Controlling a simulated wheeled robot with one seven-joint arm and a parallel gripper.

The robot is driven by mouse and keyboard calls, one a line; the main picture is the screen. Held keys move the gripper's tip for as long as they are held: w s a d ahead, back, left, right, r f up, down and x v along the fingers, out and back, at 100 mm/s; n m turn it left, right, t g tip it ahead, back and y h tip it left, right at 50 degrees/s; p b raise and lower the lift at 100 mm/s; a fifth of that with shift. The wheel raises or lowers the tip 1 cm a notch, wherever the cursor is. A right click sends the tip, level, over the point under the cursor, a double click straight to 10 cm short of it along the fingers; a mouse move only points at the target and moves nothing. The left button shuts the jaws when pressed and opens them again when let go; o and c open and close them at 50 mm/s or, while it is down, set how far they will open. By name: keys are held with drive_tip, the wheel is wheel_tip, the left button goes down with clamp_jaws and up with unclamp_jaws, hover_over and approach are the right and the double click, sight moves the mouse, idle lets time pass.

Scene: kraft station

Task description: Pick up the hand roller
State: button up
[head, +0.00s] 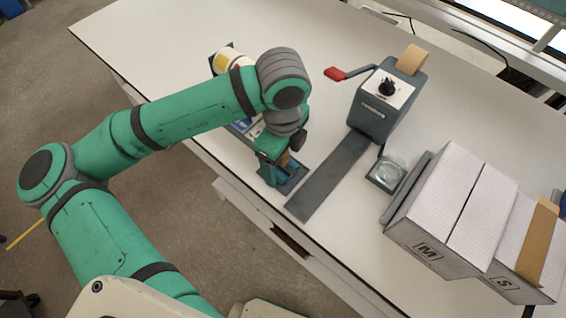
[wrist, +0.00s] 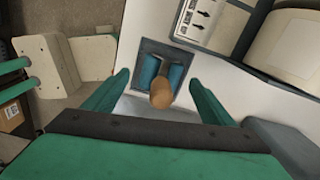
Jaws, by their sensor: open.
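The hand roller (wrist: 161,92) shows in the wrist view, with a tan wooden handle pointing toward the camera and blue parts beneath it. It sits in a small dark square tray (wrist: 149,46) on the white table. My gripper (wrist: 158,78) is open, with its green fingers on either side of the handle and a visible gap on each side. In the head view my gripper (head: 279,172) is over the tray (head: 295,184) near the table's front edge. There my wrist and fingers hide most of the roller.
A grey strip (head: 330,178) runs right of the tray to a grey dispenser (head: 378,108) with a red-handled crank (head: 336,73). A glass dish (head: 388,170) and white cartons (head: 452,212) stand farther right. A large roll (wrist: 296,42) is close by in the wrist view.

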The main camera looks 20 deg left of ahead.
drive_tip(key=shift+f, duration=1.05)
drive_tip(key=c, duration=1.4)
drive_tip(key=shift+r, duration=0.15)
